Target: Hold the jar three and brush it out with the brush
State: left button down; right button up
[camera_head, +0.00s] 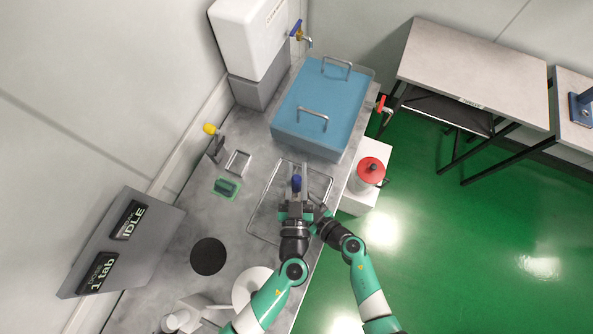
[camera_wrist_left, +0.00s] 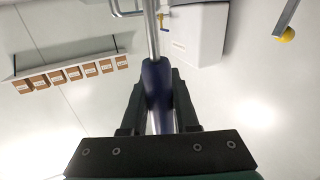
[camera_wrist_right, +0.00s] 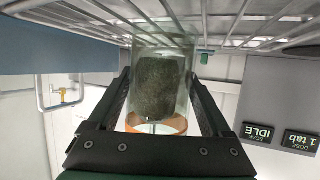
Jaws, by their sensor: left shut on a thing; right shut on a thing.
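My left gripper (camera_head: 297,198) is shut on the dark blue handle of the brush (camera_head: 296,183), above the wire rack. In the left wrist view the blue brush handle (camera_wrist_left: 157,85) sits between the fingers, with a metal rod extending from it. My right gripper (camera_head: 317,209) is close beside the left one. In the right wrist view it is shut around a clear glass jar (camera_wrist_right: 178,42). A dark bristly mass shows within the jar's outline, and an orange ring lies at the end nearer the gripper. The jar is mostly hidden in the head view.
The wire rack (camera_head: 262,212) lies under the grippers. A blue basin (camera_head: 320,100) and white tank (camera_head: 245,35) stand behind it. A red-lidded pot (camera_head: 371,168) is at right. A green pad (camera_head: 227,187), black disc (camera_head: 209,256) and IDLE display (camera_head: 128,220) are at left.

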aim_at(296, 182)
pick_arm(q)
jog(key=shift+s, duration=0.55)
dwell(0.4)
jog(key=shift+r, duration=2.5)
jog(key=shift+f, duration=2.55)
jog(key=shift+r, duration=2.55)
jog(key=shift+f, duration=0.1)
